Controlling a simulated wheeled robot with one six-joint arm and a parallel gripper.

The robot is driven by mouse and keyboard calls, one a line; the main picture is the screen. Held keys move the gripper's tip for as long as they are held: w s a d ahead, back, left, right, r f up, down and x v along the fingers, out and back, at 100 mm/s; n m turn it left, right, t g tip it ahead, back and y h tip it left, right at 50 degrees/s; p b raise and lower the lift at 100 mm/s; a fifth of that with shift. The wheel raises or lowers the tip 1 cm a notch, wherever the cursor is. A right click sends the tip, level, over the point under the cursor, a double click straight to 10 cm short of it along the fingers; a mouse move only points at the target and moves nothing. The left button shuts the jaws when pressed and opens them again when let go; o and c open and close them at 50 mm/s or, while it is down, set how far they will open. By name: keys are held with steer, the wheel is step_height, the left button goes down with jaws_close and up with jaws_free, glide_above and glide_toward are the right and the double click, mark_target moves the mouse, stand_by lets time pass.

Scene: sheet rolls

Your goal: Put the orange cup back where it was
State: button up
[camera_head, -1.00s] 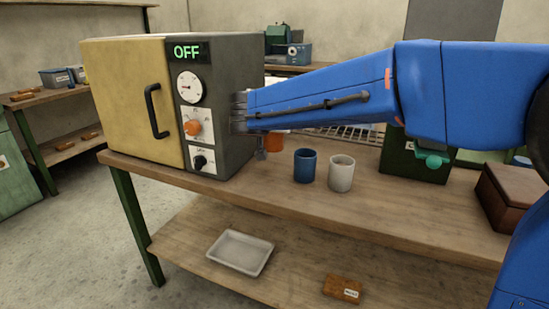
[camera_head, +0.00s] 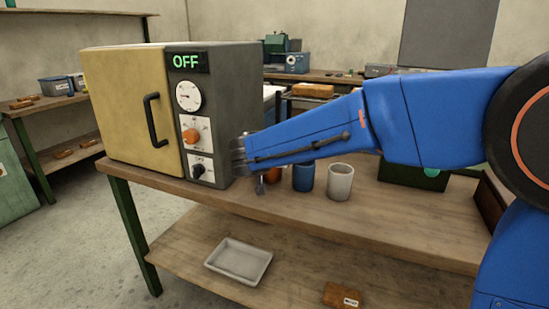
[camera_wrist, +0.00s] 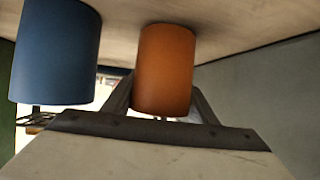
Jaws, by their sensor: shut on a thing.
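The orange cup (camera_head: 272,174) is in my gripper (camera_head: 257,183), by the right side of the yellow-and-grey oven, mostly hidden behind the gripper in the head view. The wrist view, which looks upside down, shows the orange cup (camera_wrist: 165,68) between the two fingers of my gripper (camera_wrist: 160,105). The gripper is shut on it. The cup is upright, at or just above the tabletop; I cannot tell whether it touches. The blue cup (camera_head: 303,177) stands just to its right, apart from it, and also shows in the wrist view (camera_wrist: 55,50).
A pale grey cup (camera_head: 340,182) stands right of the blue cup on the wooden bench (camera_head: 300,215). The oven (camera_head: 215,120) reads OFF, its door closed. A white tray (camera_head: 240,260) and a brown block (camera_head: 342,295) lie on the lower shelf. The bench front is clear.

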steer(key=o, duration=1.1)
steer(key=shift+s+a+r, duration=0.1)
steer(key=shift+s+r, duration=0.1)
steer(key=shift+s, duration=0.05)
steer(key=v, duration=1.1)
steer(key=shift+s+r, duration=0.1)
steer(key=shift+s, duration=0.1)
